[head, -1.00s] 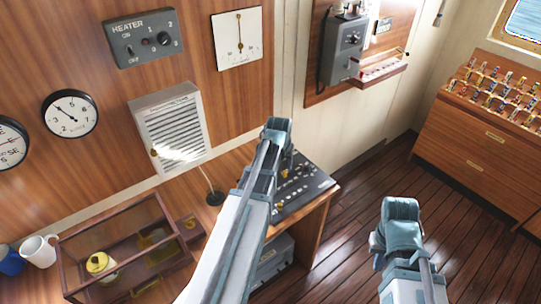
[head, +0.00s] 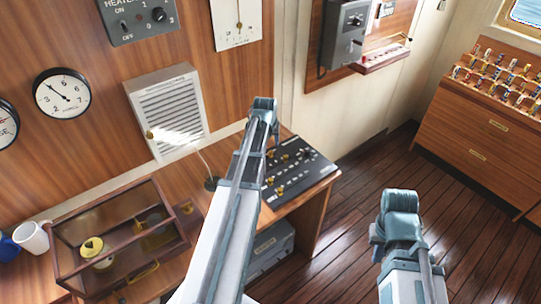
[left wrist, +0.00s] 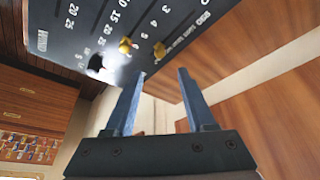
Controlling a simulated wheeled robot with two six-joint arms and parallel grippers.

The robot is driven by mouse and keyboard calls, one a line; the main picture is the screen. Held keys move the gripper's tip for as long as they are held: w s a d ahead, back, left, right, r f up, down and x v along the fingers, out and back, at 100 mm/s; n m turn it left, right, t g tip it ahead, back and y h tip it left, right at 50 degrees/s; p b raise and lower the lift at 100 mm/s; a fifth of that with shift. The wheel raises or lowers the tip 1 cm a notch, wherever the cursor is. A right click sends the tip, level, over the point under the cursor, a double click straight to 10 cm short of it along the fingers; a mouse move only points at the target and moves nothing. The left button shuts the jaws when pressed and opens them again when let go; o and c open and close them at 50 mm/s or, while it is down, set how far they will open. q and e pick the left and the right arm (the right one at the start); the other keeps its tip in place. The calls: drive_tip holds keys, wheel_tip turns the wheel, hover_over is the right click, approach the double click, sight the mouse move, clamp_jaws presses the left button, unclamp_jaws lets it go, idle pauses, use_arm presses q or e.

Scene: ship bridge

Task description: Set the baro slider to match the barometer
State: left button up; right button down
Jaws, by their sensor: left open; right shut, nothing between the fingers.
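A dark slider panel (head: 312,172) with several brass knobs lies on the right end of the wooden desk. In the left wrist view the panel (left wrist: 75,30) fills the top, with brass knobs (left wrist: 125,45) beside number scales; I cannot read which one is baro. A round white dial (head: 62,93) with a black rim hangs on the wall, its needle pointing to the upper left; its small label is unreadable. My left gripper (head: 268,125) is open and empty at the panel's far edge, apart from the knobs. My right gripper (head: 400,205) is shut and empty over the floor.
A glass-topped wooden case (head: 120,235) and a white mug (head: 31,238) stand on the desk's left. A thin lamp stalk (head: 205,165) rises left of the panel. Floor at the right is clear.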

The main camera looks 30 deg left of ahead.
sight(271, 152)
use_arm(q)
drive_tip(key=b+x, duration=0.7)
drive_tip(key=x, duration=0.2)
clamp_jaws()
idle(1.3)
